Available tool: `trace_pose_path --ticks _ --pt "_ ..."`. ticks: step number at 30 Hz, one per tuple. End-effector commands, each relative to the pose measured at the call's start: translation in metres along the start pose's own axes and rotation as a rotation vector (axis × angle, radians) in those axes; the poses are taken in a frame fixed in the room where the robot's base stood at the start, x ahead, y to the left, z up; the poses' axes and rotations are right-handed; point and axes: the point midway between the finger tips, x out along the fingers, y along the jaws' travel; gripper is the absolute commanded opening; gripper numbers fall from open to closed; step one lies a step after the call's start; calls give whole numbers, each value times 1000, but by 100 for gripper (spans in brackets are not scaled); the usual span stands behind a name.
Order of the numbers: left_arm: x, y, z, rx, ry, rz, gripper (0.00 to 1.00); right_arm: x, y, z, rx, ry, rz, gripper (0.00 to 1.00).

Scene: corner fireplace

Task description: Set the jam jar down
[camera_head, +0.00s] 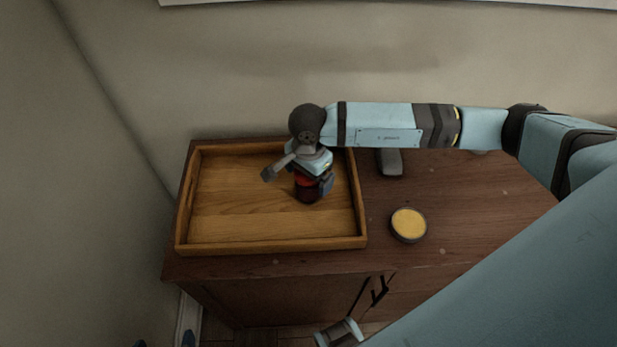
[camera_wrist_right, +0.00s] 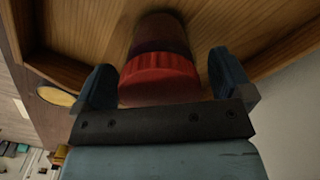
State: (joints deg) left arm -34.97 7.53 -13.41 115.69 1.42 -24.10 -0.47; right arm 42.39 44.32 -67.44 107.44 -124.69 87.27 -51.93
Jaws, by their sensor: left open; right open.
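In the right wrist view the jar (camera_wrist_right: 158,72) sits between my right fingers, which are apart, with a gap showing on each side. My right gripper (camera_head: 298,180) is open around the jar, coming down from above; it also shows in the right wrist view (camera_wrist_right: 162,62). The gripper hides the jar's upper part in the head view. My left gripper (camera_head: 165,342) shows only its fingertips, apart, at the bottom left edge, away from the tray.
A round tin with a yellow top (camera_head: 408,223) stands on the wooden cabinet (camera_head: 460,205) right of the tray. A grey object (camera_head: 390,162) lies behind it, under my right arm. The tray's left half is empty. Walls stand behind and to the left.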

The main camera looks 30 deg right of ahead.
Motion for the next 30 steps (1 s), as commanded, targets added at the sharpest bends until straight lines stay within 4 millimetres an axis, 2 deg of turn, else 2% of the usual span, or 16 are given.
trace_pose_path --ticks 6,13,19,30 --pt "3 0 5 -3 -5 0 100 -48 -1 0 -2 1 -5 98" --pt "4 0 7 -7 -9 1 100 -89 0 0 -1 1 -4 98" --pt "4 0 5 -9 -7 1 100 -104 0 0 0 1 -2 98" --pt "4 0 4 -9 -4 1 100 -104 0 0 -1 1 -1 98"
